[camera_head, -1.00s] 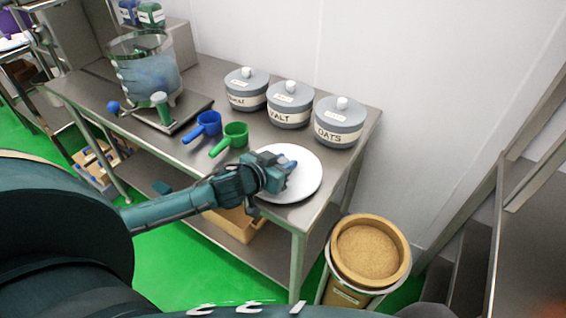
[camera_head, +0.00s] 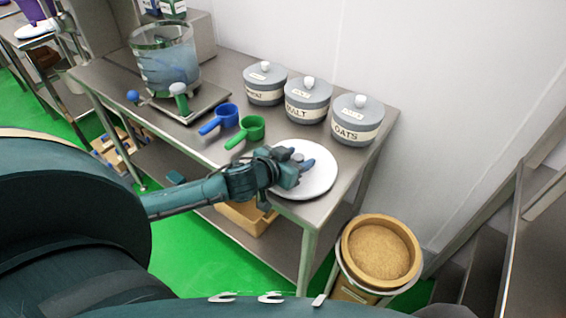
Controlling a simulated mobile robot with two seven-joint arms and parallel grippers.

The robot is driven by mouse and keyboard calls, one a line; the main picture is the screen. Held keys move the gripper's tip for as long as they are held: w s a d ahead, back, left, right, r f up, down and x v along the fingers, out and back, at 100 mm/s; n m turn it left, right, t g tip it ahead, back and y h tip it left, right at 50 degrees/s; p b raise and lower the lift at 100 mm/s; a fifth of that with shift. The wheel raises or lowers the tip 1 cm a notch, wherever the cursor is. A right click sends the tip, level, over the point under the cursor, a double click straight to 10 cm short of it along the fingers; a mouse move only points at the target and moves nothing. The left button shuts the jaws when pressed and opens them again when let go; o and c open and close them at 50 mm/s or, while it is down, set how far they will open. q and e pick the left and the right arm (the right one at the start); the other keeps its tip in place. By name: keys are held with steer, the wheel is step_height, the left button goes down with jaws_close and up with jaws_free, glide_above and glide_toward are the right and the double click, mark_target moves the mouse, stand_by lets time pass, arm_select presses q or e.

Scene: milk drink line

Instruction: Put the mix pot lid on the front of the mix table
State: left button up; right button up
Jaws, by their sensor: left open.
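The mix pot lid (camera_head: 318,182) is a white round disc with a small knob, lying flat on the front right end of the steel mix table (camera_head: 222,151). My left gripper (camera_head: 300,168) is open over the lid, its fingers by the knob; I cannot tell whether they touch it. The gripper hides the lid's left part. The mix pot (camera_head: 165,58), a clear vessel, stands without a lid on a scale at the table's left. My right gripper is not in view.
Three grey lidded jars (camera_head: 310,100) stand along the table's back edge. A blue scoop (camera_head: 220,119) and a green scoop (camera_head: 247,131) lie left of the lid. A tan bucket of grain (camera_head: 380,252) stands on the floor at the table's right end.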

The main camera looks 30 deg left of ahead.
arm_select(q)
steer(key=v, duration=1.1)
steer(key=shift+s, duration=0.2)
steer(key=s+d+f+g+y, duration=0.1)
steer(key=s+d+f+g, duration=0.3)
steer(key=s, duration=0.4)
steer(key=s+d+f+g+y, duration=0.1)
steer(key=s+d+f+g, duration=0.2)
steer(key=s+f+g, duration=0.45)
steer(key=w+d+f+m+t+h, duration=0.1)
steer(key=w+d+f+t+h, duration=0.2)
steer(key=t, duration=0.6)
steer(key=shift+w+d+f, duration=0.3)
steer(key=shift+w+d, duration=0.7)
steer(key=shift+d, duration=0.5)
